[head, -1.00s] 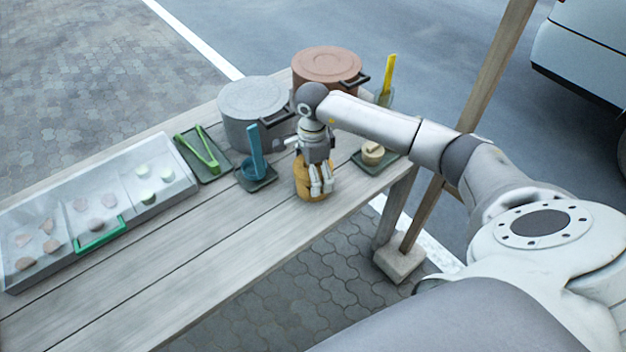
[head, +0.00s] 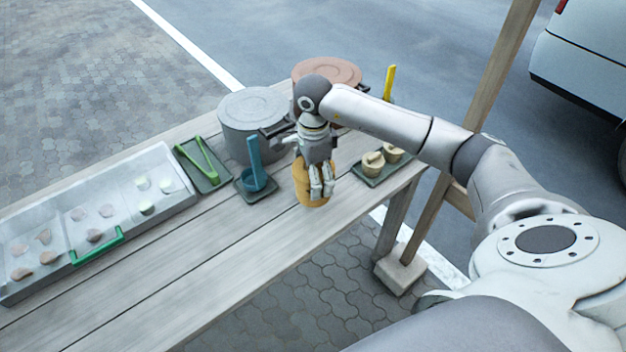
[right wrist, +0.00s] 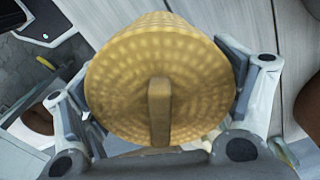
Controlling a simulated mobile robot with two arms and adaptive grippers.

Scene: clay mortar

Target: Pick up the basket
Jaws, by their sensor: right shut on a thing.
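The basket (head: 301,182) is a round, yellow-brown woven thing near the table's far right end in the head view. In the right wrist view the basket (right wrist: 108,72) fills the middle, with a flat handle bar across its face. My right gripper (head: 321,187) comes down over it, its fingers shut on the basket's sides. In the right wrist view the fingers of my right gripper (right wrist: 165,95) press on it from left and right. The fingers hide part of the basket in the head view, and I cannot tell if its base touches the table. My left gripper is not in view.
The wooden table (head: 215,240) holds a grey pot (head: 252,108), a brown pot (head: 325,72), a blue ladle (head: 255,158) on a small tray, green tongs (head: 205,155) and a long food tray (head: 100,175). The table's near strip is clear.

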